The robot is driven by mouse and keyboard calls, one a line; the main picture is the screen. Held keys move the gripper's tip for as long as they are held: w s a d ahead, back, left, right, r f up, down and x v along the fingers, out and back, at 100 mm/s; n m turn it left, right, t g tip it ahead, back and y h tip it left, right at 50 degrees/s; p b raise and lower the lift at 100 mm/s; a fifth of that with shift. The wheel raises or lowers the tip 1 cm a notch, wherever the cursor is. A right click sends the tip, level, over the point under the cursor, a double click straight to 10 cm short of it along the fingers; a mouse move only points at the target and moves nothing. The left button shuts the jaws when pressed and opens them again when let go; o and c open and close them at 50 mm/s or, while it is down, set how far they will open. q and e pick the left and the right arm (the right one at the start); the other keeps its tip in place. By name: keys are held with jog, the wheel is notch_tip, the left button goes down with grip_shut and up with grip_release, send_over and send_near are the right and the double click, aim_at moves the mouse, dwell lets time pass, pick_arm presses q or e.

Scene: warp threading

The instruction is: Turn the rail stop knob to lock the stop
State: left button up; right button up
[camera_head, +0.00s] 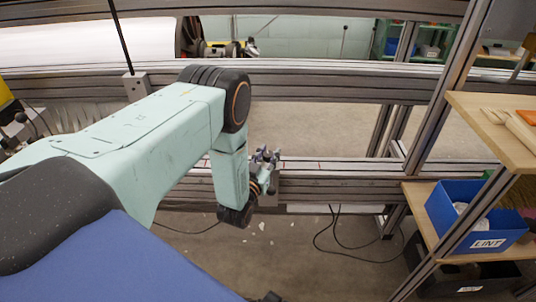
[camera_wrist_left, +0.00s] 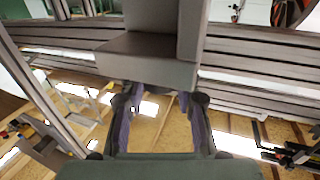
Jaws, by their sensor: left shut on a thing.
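The rail stop shows in the left wrist view as a grey block (camera_wrist_left: 148,66) with an upright part, close in front of my left gripper (camera_wrist_left: 163,96). The gripper's two fingers reach up to the underside of the block, one on each side, and are shut on the stop's knob. The knob itself is hidden by the block and fingers. In the head view, my left gripper (camera_head: 265,158) is at the front metal rail (camera_head: 335,166), beside a small grey block (camera_head: 269,197). I cannot tell how far the knob is turned. My right gripper does not show.
Metal frame beams (camera_head: 330,85) run across the back, with a post to the right. A blue bin (camera_head: 487,232) labelled LINT stands on a wooden shelf at the right. Black cables (camera_head: 335,240) lie on the floor. The floor below the rail has open room.

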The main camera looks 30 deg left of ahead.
pick_arm(q)
grip_shut()
jog(key=shift+a+m+h+p, duration=0.1)
jog(key=shift+m+h+p, duration=0.55)
jog(key=shift+h, duration=0.45)
jog(key=shift+m+h, duration=0.85)
jog(key=shift+h, duration=0.45)
jog(key=o, duration=0.8)
grip_release()
jog(key=s, duration=1.2)
jog(key=shift+a, duration=0.25)
